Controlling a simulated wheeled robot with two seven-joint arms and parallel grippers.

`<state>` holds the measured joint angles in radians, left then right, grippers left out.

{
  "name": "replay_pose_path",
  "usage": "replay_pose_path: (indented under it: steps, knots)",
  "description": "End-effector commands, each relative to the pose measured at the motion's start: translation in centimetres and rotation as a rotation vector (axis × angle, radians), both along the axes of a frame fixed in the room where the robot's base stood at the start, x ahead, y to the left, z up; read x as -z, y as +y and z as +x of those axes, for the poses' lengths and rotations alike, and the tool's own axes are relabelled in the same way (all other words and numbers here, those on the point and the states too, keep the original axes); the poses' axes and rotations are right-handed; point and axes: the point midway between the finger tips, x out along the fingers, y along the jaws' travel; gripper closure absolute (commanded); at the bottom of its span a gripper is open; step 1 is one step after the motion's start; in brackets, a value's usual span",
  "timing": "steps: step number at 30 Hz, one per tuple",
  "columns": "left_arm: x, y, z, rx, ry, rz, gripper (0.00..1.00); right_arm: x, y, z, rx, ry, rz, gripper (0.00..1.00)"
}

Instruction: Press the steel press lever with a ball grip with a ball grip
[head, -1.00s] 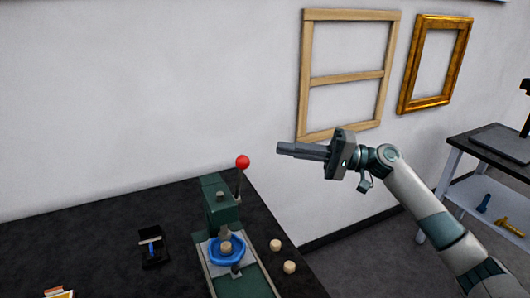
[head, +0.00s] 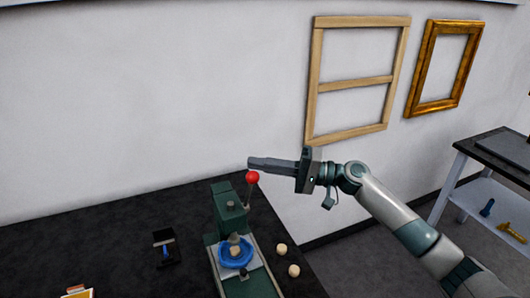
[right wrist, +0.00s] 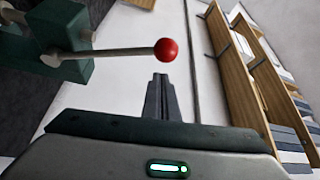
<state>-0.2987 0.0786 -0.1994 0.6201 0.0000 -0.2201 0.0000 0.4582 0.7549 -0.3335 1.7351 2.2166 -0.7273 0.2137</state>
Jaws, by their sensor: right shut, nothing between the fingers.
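The press lever is a thin steel rod with a red ball grip (head: 252,177) at its upper end. It rises from the right side of a green press (head: 228,212) on the dark table. In the right wrist view the lever (right wrist: 120,51) runs sideways from the green press body to the red ball (right wrist: 166,49). My right gripper (head: 252,163) is shut and empty. Its fingertips are at the ball in the head view, just above it. In the right wrist view the fingertips (right wrist: 161,78) appear close to the ball; contact is not clear. My left gripper is not in view.
A blue ring (head: 236,262) sits on the press base around a small pale piece. Two pale round pieces (head: 281,249) lie right of the press. A small black item (head: 166,250) lies to its left. Wooden frames (head: 312,90) hang on the wall behind.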

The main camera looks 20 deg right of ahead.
Motion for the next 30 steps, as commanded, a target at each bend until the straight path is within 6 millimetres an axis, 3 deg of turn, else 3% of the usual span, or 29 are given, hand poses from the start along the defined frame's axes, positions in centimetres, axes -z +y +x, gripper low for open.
replay_pose_path:
  steps: [3, 10, 23, 30]
  knots:
    - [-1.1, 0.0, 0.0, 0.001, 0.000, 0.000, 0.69, 0.0, 0.2, -1.0, 0.000, 0.001, 0.000, 1.00]
    - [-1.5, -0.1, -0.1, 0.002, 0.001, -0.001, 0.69, 0.3, 0.3, -1.9, 0.000, 0.000, 0.001, 1.00]
    - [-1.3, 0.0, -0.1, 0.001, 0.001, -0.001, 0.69, 0.4, 0.3, -1.9, 0.000, -0.002, 0.000, 1.00]
    - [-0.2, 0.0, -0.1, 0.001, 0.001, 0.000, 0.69, 0.8, 0.3, -2.0, 0.001, -0.021, 0.001, 1.00]
